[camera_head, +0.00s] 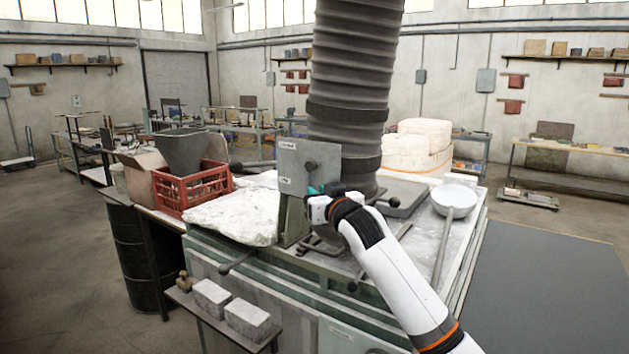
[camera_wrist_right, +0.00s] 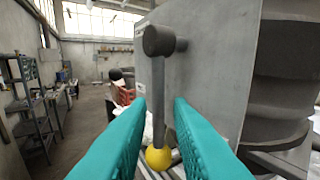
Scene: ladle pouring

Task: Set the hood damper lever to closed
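The hood damper lever (camera_wrist_right: 161,95) is a grey bar with a dark round pivot at its top and a yellow ball knob (camera_wrist_right: 158,158) at its lower end. It hangs nearly straight down in front of a grey plate (camera_head: 299,156) with two small labels, whose words are too small to read. My right gripper (camera_head: 315,190) is at the plate's lower right. In the right wrist view its teal fingers (camera_wrist_right: 160,110) are open, one on each side of the lever, with gaps visible. In the head view the lever's lower part is hidden by the gripper. My left gripper is out of view.
A ribbed duct (camera_head: 346,90) rises just behind the plate. A red crate (camera_head: 192,188) and a pale slab (camera_head: 235,213) lie to the left. A ladle (camera_head: 455,200) rests on the right side of the bench. Dark handles stick out along the bench front.

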